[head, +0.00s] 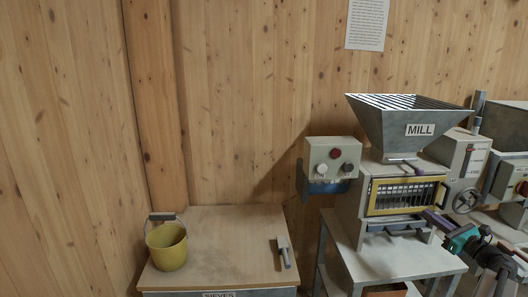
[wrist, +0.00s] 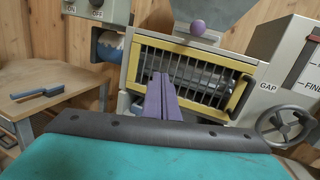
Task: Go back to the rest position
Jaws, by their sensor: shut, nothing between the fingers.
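My gripper (head: 432,217) is at the right of the head view, in front of the mill. Its purple fingers also show in the wrist view (wrist: 160,92), pressed together with nothing between them. They point toward the yellow-framed barred window (wrist: 190,75) on the mill's front. I cannot tell whether they touch it. The mill (head: 405,120) has a grey hopper on top, and its yellow-framed window also shows in the head view (head: 402,196). A purple knob (wrist: 198,28) sits above the window in the wrist view.
A control box (head: 331,162) with buttons is left of the mill. A handwheel (wrist: 284,127) is on its right. A wooden-topped table (head: 225,235) at left holds a yellow bucket (head: 166,248) and a brush (head: 284,251). The wall is behind; the tabletop between bucket and brush is clear.

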